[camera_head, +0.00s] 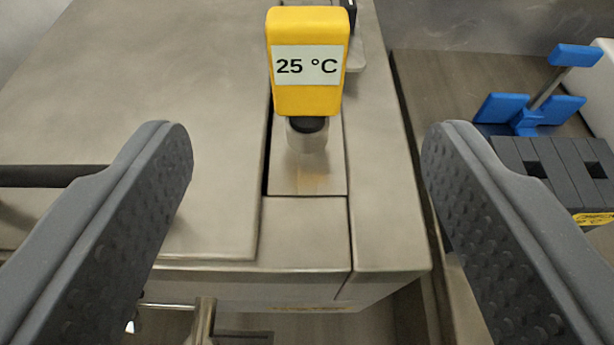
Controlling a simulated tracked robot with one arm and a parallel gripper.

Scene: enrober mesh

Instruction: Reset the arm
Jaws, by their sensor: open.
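My gripper (307,190) is open and empty. Its two grey fingers with dimpled pads stand wide apart, one at the left and one at the right of the view. Between and beyond them, a yellow block (308,100) with a white "25 °C" label stands upright on a short metal stem with a black collar. The fingers appear clear of it. The stem rises from a narrow recessed strip in the metal machine top (130,110).
A dark bar (45,176) runs in from the left edge, partly behind the left finger. At right are a blue-handled part (528,113) and a dark grey slotted block (560,165) with a yellow label. A metal rod (203,322) shows below the machine's front edge.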

